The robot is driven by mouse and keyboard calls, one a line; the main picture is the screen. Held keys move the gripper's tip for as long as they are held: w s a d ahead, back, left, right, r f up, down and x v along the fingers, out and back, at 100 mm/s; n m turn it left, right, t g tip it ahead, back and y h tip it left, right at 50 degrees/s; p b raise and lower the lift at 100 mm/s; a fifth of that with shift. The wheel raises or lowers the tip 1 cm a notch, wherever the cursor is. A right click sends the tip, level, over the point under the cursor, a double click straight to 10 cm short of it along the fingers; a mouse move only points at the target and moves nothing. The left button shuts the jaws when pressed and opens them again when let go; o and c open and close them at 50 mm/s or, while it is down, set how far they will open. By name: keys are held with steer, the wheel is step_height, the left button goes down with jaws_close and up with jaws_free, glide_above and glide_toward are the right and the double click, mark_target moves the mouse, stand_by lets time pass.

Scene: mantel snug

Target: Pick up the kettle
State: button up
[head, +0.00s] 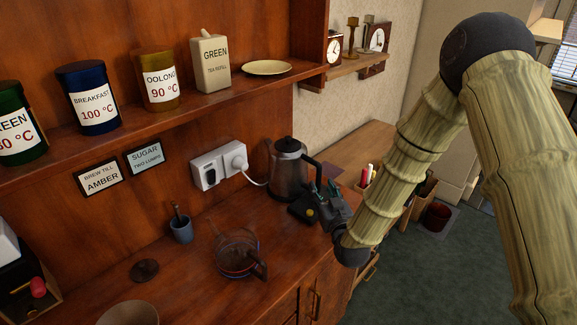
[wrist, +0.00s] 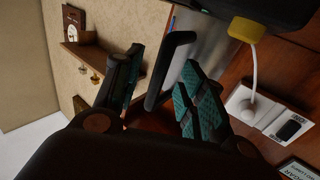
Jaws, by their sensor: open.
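The kettle (head: 287,175) stands upright at the right end of the wooden counter, with a glassy grey body, black lid and black handle. My gripper (head: 322,192) is at its right side, close to the handle and partly covering the lower body. In the wrist view, the black handle (wrist: 167,68) lies between my two open, green-padded fingers (wrist: 163,62), with a gap visible on both sides. The kettle's grey body (wrist: 204,44) shows behind. The kettle's base is partly hidden in the head view.
A white socket (head: 219,165) with a plugged-in cord is on the wall left of the kettle. A glass teapot (head: 236,254) and a small blue pot (head: 181,229) stand on the counter. A shelf (head: 190,105) with canisters runs above. A lower desk (head: 357,150) lies beyond.

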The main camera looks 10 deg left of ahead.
mark_target(319, 186)
steer(key=shift+p+x, duration=0.55)
steer(key=shift+x, duration=1.4)
steer(key=shift+a+f, duration=0.15)
steer(key=shift+f, duration=0.05)
jaws_close()
steer(key=shift+r, duration=0.15)
